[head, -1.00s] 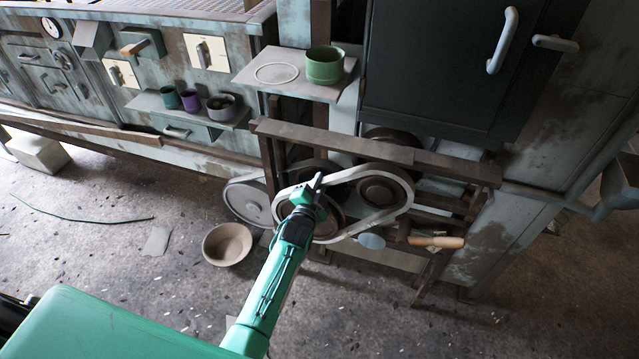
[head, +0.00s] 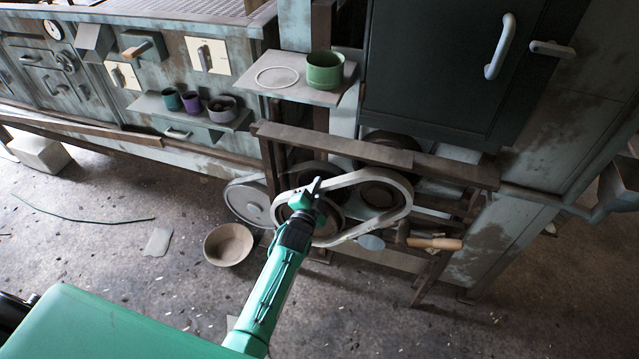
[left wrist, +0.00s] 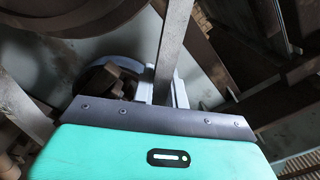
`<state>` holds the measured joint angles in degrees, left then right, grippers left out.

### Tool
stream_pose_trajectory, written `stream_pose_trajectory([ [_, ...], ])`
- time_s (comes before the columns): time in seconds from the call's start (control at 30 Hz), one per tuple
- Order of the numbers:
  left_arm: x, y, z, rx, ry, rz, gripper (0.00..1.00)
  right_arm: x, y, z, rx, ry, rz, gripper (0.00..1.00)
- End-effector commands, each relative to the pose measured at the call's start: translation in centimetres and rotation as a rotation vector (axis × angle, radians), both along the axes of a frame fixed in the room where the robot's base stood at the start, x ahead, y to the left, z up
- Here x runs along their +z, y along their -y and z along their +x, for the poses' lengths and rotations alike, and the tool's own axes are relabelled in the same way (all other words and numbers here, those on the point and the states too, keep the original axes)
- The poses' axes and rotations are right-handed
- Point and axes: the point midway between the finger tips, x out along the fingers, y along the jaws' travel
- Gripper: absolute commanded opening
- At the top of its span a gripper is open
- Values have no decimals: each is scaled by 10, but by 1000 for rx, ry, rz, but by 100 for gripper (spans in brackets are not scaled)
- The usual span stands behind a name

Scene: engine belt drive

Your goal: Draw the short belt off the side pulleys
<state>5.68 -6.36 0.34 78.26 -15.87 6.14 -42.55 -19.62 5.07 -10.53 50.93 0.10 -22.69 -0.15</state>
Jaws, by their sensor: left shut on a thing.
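The short belt (head: 345,179) is a pale grey loop in front of the two dark side pulleys under the wooden rail. The right pulley (head: 379,192) shows inside the loop; the left pulley (head: 327,222) is partly hidden by my arm. My left gripper (head: 314,188) is shut on the belt's upper left part. In the left wrist view the belt (left wrist: 175,45) runs as a grey strip down between the fingers (left wrist: 163,92). Whether the belt still touches the pulley rims cannot be told. My right gripper is not in view.
A wooden rail (head: 375,152) crosses just above the pulleys. A wooden handle (head: 435,243) sticks out at lower right. A grey wheel (head: 247,202) stands left of the belt, and a bowl (head: 228,244) lies on the floor. A shelf above holds a green pot (head: 325,70) and a pale ring (head: 277,77).

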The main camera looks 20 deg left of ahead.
Motion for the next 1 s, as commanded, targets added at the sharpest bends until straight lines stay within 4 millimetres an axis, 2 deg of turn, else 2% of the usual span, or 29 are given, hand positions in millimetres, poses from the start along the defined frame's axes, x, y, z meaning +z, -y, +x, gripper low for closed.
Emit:
stream_pose_trajectory([
  [1.0,2,-2,-62,0,0,-1,0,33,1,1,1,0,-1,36],
])
